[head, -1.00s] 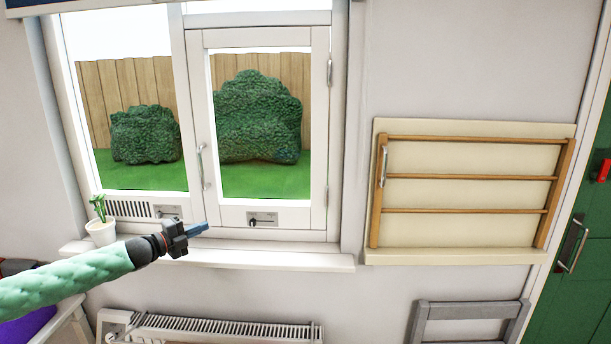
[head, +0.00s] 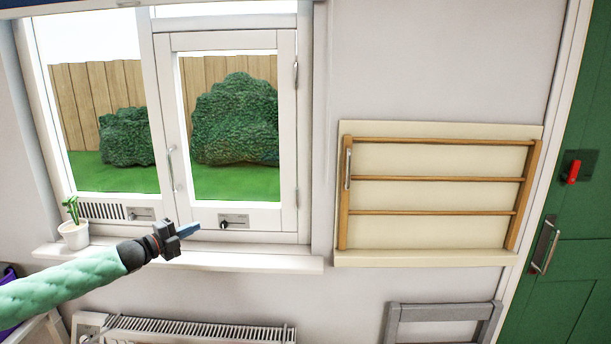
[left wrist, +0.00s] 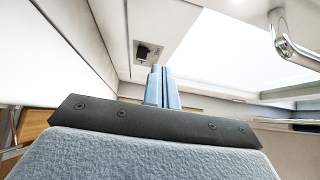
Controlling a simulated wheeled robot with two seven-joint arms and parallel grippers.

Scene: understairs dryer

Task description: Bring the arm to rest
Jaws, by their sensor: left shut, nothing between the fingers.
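My left gripper (head: 190,229) reaches in from the left in the head view, in front of the window's lower frame and sill. Its arm wears a pale green quilted sleeve. In the left wrist view its two blue fingers (left wrist: 162,88) are together with nothing between them. A small dark latch (head: 233,223) on the window's lower frame lies just right of the fingertips in the head view, and the gripper looks apart from it. My right gripper is not in view.
The window (head: 287,190) looks closed and has a metal handle (head: 172,168). A potted plant (head: 74,236) stands on the sill (head: 270,262) near my arm. A radiator (head: 190,328) is below. A wooden drying rack (head: 430,212), a grey chair (head: 440,312) and a green door (head: 580,240) are to the right.

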